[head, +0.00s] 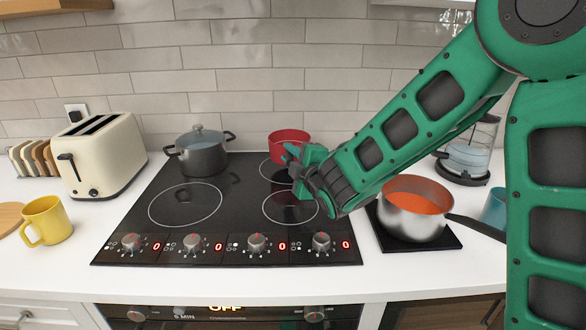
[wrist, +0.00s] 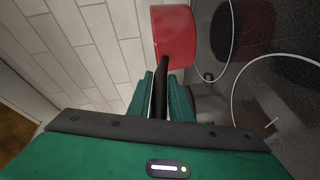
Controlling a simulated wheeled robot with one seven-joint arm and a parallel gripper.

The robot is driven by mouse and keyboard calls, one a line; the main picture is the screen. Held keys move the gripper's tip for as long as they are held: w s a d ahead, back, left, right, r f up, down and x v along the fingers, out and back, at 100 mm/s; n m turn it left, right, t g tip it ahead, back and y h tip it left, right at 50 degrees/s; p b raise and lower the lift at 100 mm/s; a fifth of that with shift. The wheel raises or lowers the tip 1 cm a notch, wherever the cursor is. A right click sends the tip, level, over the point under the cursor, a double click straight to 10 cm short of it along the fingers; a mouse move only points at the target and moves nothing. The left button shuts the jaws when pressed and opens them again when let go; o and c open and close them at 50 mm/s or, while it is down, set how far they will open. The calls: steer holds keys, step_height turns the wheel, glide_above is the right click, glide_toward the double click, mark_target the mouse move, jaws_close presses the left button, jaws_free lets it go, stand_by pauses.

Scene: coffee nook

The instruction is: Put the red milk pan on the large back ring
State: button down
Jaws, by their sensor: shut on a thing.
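The red milk pan (head: 289,136) shows at the back right of the black hob, in front of the tiled wall. In the wrist view the red pan (wrist: 174,32) is ahead of my gripper (wrist: 161,80), whose fingers are shut on its dark handle (wrist: 160,92). My gripper also shows in the head view (head: 293,154), hiding the handle. The back right ring (head: 264,172) is partly covered by my gripper. In the head view the pan overlaps this ring's far edge; whether it touches the glass I cannot tell.
A grey lidded pot (head: 198,152) stands at the back left of the hob (head: 150,238). The front left ring (head: 187,224) and front right ring (head: 268,212) are bare.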

steer(key=shift+f, duration=1.85)
steer(key=c, duration=1.6)
jaws_free()
steer(key=shift+f, duration=0.15)
